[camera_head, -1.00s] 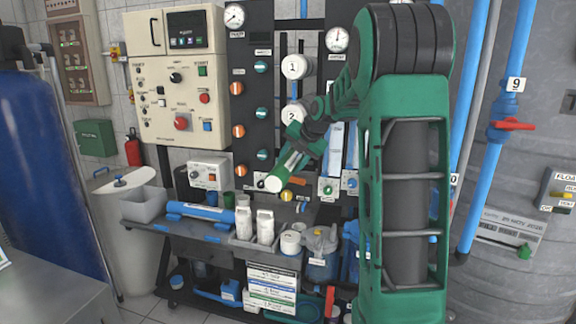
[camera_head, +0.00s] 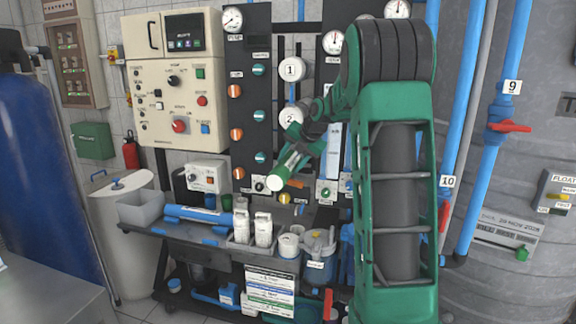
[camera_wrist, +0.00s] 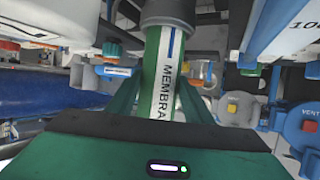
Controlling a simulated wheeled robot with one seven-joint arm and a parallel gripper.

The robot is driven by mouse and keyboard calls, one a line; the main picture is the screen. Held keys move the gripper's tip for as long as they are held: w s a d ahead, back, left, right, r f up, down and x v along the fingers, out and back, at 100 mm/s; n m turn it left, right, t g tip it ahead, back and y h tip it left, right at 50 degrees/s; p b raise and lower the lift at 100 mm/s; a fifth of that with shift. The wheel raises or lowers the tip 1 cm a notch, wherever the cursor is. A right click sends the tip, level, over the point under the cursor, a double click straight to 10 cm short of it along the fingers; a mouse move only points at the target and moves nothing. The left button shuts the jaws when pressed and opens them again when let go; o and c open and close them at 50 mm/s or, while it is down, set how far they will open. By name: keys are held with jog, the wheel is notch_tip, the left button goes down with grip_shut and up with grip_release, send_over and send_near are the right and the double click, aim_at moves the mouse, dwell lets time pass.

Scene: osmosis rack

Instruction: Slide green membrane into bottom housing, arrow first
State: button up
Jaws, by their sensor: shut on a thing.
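The green membrane (camera_head: 289,166) is a green cylinder with a pale round end, held tilted in front of the rack. My gripper (camera_head: 309,149) is shut on it. In the wrist view the membrane (camera_wrist: 163,80) stands between my fingers, showing a white label reading "MEMBRA" and a blue stripe. Its far end meets a dark grey ring. White round housing ends marked 1 (camera_head: 292,69) and 2 (camera_head: 291,117) sit one above the other on the rack, up and right of the membrane's pale end. I cannot make out a lower housing; my arm and the membrane cover that area. No arrow is readable.
A steel bench (camera_head: 180,232) below holds a grey bin (camera_head: 140,207), a blue cylinder (camera_head: 197,214), white bottles (camera_head: 263,229) and a grey-blue canister (camera_head: 318,250). Blue upright pipes (camera_head: 497,130) and a large grey tank (camera_head: 520,260) stand at the right.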

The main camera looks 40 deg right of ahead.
jog(key=shift+w+d, duration=0.4)
jog(key=shift+d, duration=0.1)
jog(key=shift+w+d, duration=0.15)
jog(key=shift+d, duration=0.05)
jog(key=o, duration=1.3)
jog(key=shift+c, duration=0.2)
jog(key=v, duration=1)
jog(key=shift+s+r, duration=0.2)
jog(key=shift+r, duration=0.1)
